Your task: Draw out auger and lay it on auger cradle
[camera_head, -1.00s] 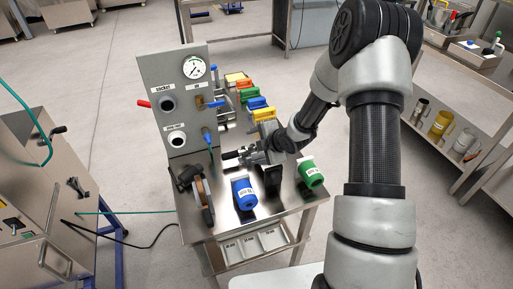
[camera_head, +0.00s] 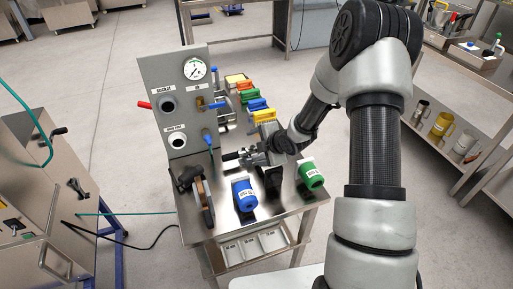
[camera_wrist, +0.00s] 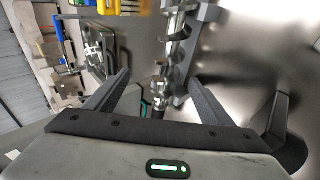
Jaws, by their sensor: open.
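The auger (camera_wrist: 176,48) is a shiny metal screw in the wrist view, running from the top edge down between my fingers. My gripper (camera_wrist: 160,82) is open, with one finger on each side of the auger's lower end and visible gaps. Grey upright pieces (camera_wrist: 206,14) stand close beside the auger; they look like the auger cradle, but I cannot tell for sure whether it bears the auger's weight. In the head view my gripper (camera_head: 241,157) is low over the steel table, in front of the panel. The auger is too small and covered to make out there.
The grey panel (camera_head: 172,70) with gauge and sockets stands at the table's back left. A blue canister (camera_head: 244,195) and a green canister (camera_head: 311,174) are on the steel table (camera_head: 232,232) near my gripper. Several coloured blocks line the far side.

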